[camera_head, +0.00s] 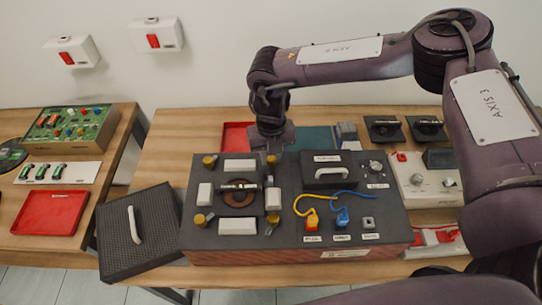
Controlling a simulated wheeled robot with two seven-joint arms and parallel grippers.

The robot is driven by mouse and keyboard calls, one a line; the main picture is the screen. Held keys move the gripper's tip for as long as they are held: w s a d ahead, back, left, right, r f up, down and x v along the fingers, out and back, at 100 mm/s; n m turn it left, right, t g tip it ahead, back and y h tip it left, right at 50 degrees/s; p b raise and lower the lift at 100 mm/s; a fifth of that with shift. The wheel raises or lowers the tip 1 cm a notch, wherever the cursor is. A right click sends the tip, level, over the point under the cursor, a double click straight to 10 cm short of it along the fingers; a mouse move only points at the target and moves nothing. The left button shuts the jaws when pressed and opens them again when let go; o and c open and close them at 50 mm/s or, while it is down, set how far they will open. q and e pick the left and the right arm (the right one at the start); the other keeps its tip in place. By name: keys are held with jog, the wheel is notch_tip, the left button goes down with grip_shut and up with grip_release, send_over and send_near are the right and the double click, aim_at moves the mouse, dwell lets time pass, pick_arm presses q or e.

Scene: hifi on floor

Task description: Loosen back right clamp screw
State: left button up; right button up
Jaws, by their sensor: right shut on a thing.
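The dark grey box (375,240) on the table has a clamp area on the left of its top, with white blocks around a round brown part (237,197). Yellow clamp screws show at the back left (209,162) and front left (200,219). My right gripper (271,152) points down at the back right corner of this area and is shut on the back right clamp screw, which is mostly hidden by the fingers. My left gripper is out of view.
A black perforated cover (155,255) with a white handle leans left of the box. A black handled block (328,172) and yellow and blue cables (303,205) are on the box's right. Beyond lie a red tray (233,136) and a control unit (420,185).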

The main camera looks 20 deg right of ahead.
aim_at(271, 158)
jog(key=n+b, duration=0.2)
jog(key=n, duration=0.4)
jog(key=shift+w, duration=0.1)
jog(key=n+b, duration=0.2)
jog(key=n, duration=0.3)
jog(key=shift+n, duration=0.4)
jog(key=shift+r, duration=0.1)
jog(key=o, duration=1)
notch_tip(271, 158, up, 8)
jog(key=shift+f+b, duration=0.15)
jog(key=shift+b, duration=0.3)
